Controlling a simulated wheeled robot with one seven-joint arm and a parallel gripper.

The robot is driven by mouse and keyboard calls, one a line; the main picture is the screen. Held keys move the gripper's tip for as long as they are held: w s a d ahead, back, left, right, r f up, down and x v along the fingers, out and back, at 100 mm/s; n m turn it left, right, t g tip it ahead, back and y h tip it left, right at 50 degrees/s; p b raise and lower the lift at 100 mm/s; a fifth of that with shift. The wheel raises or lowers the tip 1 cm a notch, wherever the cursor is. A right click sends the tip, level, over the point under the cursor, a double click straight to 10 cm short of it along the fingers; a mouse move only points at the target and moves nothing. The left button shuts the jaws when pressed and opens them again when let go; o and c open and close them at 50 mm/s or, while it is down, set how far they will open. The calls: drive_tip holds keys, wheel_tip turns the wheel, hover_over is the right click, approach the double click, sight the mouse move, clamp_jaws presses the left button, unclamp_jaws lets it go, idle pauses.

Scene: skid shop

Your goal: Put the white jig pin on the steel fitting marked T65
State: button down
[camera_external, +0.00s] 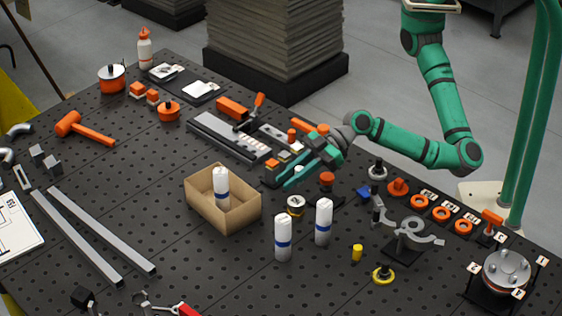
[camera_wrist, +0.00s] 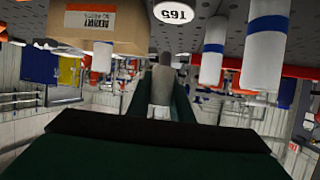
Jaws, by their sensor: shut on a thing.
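My gripper (camera_external: 282,182) is over the middle of the pegboard table, its green fingers pointing left. In the wrist view my gripper (camera_wrist: 160,95) is shut on a small piece, pale white at its lower part (camera_wrist: 160,113) and grey above, taken as the white jig pin; the fingers partly hide it. The steel fitting marked T65 (camera_external: 295,205) is a short round piece with a pale top, close below and right of the fingertips. Its T65 label (camera_wrist: 174,12) is upside down at the top of the wrist view. The pin is apart from the fitting.
An open cardboard box (camera_external: 240,217) holding a white bottle stands left of the fitting. Two white blue-banded bottles (camera_external: 283,238) (camera_external: 323,222) stand in front. An orange-topped piece (camera_external: 327,181) and a grey clamp stand (camera_external: 408,235) are to the right.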

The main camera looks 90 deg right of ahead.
drive_tip(key=shift+w+a+f, duration=0.2)
drive_tip(key=shift+f, duration=0.6)
drive_tip(key=shift+w+a+f, duration=0.15)
drive_tip(key=shift+f, duration=0.7)
drive_tip(key=shift+w+a+f, duration=0.2)
drive_tip(key=shift+f, duration=0.6)
drive_tip(key=c, duration=1.6)
unclamp_jaws()
drive_tip(key=shift+s, duration=0.1)
drive_tip(key=v, duration=1.2)
drive_tip(key=shift+d+r, duration=0.1)
